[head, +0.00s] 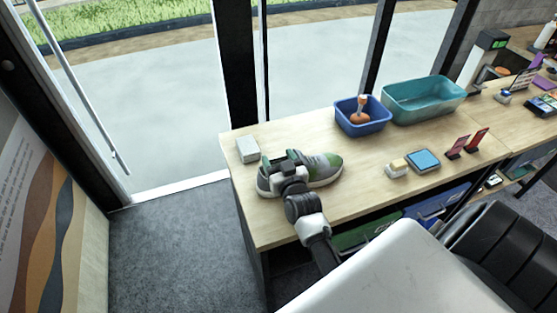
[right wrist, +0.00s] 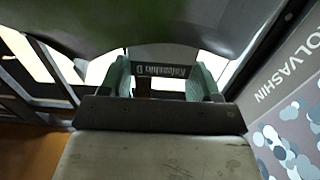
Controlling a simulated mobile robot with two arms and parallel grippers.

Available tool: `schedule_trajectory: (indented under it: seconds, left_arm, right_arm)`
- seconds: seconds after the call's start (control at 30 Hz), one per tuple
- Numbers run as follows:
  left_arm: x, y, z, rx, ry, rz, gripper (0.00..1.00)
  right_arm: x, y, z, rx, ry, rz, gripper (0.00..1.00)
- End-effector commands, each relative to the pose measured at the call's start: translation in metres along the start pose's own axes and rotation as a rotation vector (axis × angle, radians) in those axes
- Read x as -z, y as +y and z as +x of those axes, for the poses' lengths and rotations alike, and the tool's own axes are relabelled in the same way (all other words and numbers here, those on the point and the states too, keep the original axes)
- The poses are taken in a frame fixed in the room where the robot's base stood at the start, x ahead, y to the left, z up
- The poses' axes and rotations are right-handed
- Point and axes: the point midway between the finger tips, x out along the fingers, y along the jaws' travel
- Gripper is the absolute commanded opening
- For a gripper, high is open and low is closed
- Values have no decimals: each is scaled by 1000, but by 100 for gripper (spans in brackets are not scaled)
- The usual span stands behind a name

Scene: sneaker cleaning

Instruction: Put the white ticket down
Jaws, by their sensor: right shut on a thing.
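My right gripper (head: 283,160) is over the left end of a grey-green sneaker (head: 323,168) on the wooden table. In the right wrist view its fingers (right wrist: 163,82) stand apart with a pale white piece (right wrist: 165,54) between them, which I take to be the white ticket. Its outline is only partly visible, and in the head view the gripper mostly hides it. A large dark grey-green surface, probably the sneaker, fills the top of the wrist view. My left gripper is not in view.
A small white box (head: 247,149) sits at the table's (head: 290,228) left corner. Behind are a blue bin (head: 352,126) holding an orange-and-white item and a teal tub (head: 420,105). To the right are a brush (head: 397,168), a blue pad (head: 423,160) and red cards (head: 467,144).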

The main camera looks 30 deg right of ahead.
Motion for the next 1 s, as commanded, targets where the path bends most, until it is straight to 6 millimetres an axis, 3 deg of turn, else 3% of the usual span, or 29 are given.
schedule_trajectory:
  seconds: [0.4,0.43,0.47,0.8,1.0]
  left_arm:
    - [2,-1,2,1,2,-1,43]
    - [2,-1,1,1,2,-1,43]
    - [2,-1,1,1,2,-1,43]
    - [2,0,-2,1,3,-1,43]
    - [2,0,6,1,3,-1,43]
  right_arm:
    - [-8,0,0,0,1,0,29]
    - [-7,0,0,0,1,0,67]
    - [-7,0,0,0,1,0,72]
    - [-2,0,0,0,1,0,73]
    - [-7,0,-29,0,-2,-1,73]
